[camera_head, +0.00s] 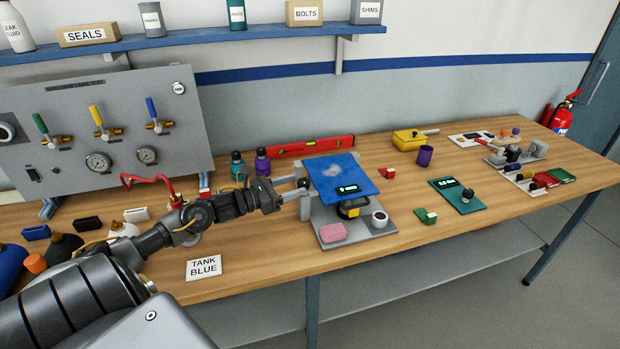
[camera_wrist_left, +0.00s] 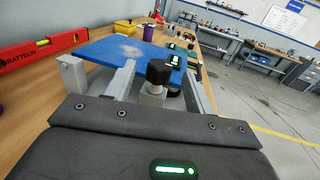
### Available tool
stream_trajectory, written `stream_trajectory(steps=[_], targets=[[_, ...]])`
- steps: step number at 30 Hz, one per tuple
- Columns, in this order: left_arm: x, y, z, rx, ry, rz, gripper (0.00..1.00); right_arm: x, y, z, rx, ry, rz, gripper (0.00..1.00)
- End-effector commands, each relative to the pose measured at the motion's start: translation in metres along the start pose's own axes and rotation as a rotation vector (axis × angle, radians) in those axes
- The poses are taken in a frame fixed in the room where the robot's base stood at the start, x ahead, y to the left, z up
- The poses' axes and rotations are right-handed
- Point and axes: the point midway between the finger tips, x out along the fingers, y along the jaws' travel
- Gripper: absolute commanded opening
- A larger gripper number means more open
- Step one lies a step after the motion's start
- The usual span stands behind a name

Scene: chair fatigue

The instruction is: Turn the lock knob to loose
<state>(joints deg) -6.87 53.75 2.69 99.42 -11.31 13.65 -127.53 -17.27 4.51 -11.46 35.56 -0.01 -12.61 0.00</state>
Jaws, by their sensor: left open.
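The lock knob (camera_wrist_left: 158,72) is a black cap on a grey stem, in the middle of the left wrist view. In the head view it is a small dark shape (camera_head: 302,183) at the left side of the chair test rig. The rig has a tilted blue panel (camera_head: 340,175) with a lit green display, over a grey base (camera_head: 350,232). My left gripper (camera_wrist_left: 160,76) is open, with one finger on each side of the knob and visible gaps between. In the head view the left gripper (camera_head: 297,189) reaches in from the left. My right gripper is out of view.
A red level (camera_head: 310,146) lies behind. A gauge panel (camera_head: 105,130) with red tubing stands left. A "TANK BLUE" card (camera_head: 203,267) lies on bare tabletop in front.

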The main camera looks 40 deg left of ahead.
Motion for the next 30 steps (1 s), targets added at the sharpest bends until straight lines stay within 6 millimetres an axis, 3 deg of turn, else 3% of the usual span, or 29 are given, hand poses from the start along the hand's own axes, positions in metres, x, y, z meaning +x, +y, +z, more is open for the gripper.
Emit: stream_trajectory(steps=[6,12,24,30], targets=[[0.034,0.001,0.004,-0.001,-0.003,0.002,0.54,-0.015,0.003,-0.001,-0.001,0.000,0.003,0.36],[0.053,0.001,0.002,-0.001,-0.001,0.003,0.54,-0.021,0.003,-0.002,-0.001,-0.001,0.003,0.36],[0.059,0.001,0.000,0.001,0.002,0.002,0.54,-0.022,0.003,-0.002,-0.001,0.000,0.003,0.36],[0.059,0.001,0.000,0.001,0.001,0.002,0.29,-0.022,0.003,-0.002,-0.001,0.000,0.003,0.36]])
